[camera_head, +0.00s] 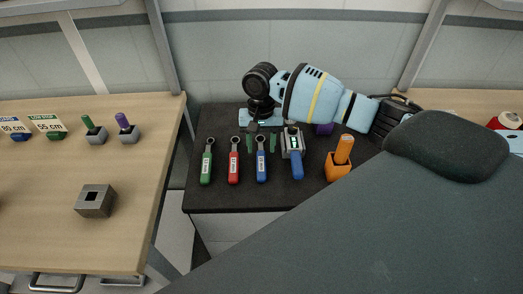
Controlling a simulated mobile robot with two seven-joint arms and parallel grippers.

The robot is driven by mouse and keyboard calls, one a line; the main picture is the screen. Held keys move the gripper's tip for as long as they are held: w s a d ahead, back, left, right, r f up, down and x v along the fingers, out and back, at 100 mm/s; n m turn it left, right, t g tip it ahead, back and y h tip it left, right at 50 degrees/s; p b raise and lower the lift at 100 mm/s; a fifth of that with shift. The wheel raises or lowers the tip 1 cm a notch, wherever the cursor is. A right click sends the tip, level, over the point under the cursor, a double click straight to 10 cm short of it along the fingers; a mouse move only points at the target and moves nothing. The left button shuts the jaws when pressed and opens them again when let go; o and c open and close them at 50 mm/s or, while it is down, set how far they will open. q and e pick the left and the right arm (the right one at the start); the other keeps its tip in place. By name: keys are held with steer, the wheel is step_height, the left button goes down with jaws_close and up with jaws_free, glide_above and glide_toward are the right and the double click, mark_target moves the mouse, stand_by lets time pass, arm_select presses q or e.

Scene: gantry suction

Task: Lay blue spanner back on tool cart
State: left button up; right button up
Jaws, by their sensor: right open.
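The blue spanner (261,165) lies on the black top of the tool cart (230,203), its handle toward the front edge. It is in a row with a green spanner (207,165) and a red spanner (234,165) to its left. My right gripper (261,145) is open at the far end of the blue spanner, one dark finger on each side of it. The fingers appear apart from the spanner; their exact height above the cart is hard to tell. My left gripper is not in view.
A blue-handled tool with a display (293,148) lies close right of the gripper. An orange holder with a peg (340,165) stands further right. A wooden bench (50,170) at left bears a grey block (95,201) and small pegs.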

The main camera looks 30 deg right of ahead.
mark_target(261, 152)
step_height(261, 152, up, 9)
steer(key=w, duration=0.1)
steer(key=shift+d, duration=0.35)
steer(key=shift+f, duration=0.1)
